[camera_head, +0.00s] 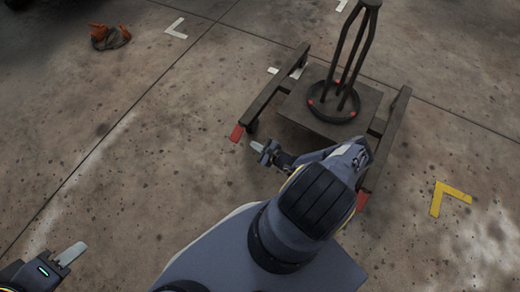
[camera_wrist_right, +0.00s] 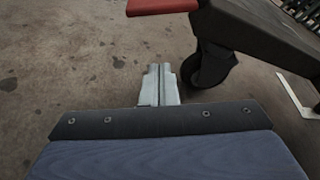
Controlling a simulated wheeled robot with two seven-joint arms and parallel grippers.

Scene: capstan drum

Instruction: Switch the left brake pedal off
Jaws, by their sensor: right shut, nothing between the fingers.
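The left brake pedal (camera_head: 237,133) is a red plate at the near end of the left rail of the dark capstan frame (camera_head: 312,122). It also shows at the top of the right wrist view (camera_wrist_right: 162,6), on the end of a dark beam above a black caster wheel (camera_wrist_right: 207,68). My right gripper (camera_head: 258,147) is shut and empty, just to the right of and nearer than this pedal, with a visible gap. Its fingertips show together in the right wrist view (camera_wrist_right: 160,72), beside the wheel and below the pedal. My left gripper (camera_head: 72,252) is at the lower left, far from the frame; its jaw opening is unclear.
The right red pedal (camera_head: 362,200) is partly hidden behind my right arm. Dark bars rise from a round base (camera_head: 333,103) on the frame. A yellow floor mark (camera_head: 448,197) lies to the right. An orange and grey object (camera_head: 109,37) lies far left.

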